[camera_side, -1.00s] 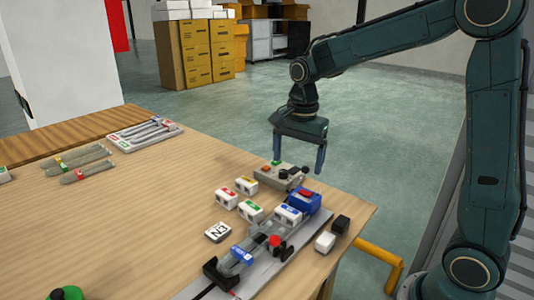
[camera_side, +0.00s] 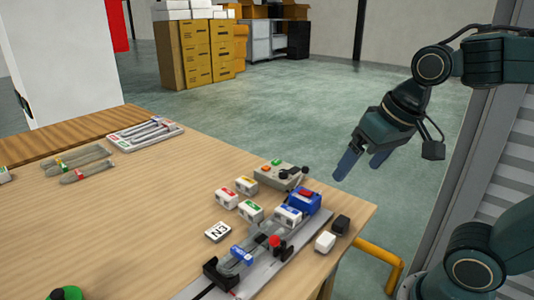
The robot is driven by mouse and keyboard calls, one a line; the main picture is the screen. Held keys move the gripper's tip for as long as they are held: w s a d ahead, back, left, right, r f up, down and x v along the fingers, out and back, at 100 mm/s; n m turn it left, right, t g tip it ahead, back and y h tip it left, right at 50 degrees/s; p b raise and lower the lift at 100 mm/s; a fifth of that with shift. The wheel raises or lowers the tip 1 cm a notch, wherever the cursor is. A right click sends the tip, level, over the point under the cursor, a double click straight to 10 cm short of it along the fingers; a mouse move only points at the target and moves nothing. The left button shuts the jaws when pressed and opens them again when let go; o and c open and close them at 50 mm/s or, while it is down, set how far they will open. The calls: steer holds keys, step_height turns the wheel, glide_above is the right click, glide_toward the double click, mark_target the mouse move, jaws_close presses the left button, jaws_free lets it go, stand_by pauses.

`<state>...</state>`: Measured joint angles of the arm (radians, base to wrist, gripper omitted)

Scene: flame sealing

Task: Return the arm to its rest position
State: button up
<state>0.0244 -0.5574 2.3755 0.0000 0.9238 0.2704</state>
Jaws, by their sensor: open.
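My gripper (camera_side: 362,166) hangs in the air to the right of the table, above the floor, with its two fingers apart and nothing between them. It is tilted, fingers pointing down and to the left. The sealing rig (camera_side: 262,246) lies on the table (camera_side: 130,225) near its right edge. It carries a blue unit (camera_side: 304,200), a red knob (camera_side: 274,240) and a clear tube with a blue band (camera_side: 241,256). My gripper is apart from all of these.
A grey control box (camera_side: 281,176) and several white blocks with coloured labels (camera_side: 250,211) stand beside the rig. A yellow rail (camera_side: 379,252) runs past the table's right edge. The air around my gripper is clear.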

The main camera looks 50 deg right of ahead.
steer(key=s+n, duration=0.2)
steer(key=s+f+n+t, duration=0.1)
steer(key=s, duration=0.1)
steer(key=shift+a, duration=0.25)
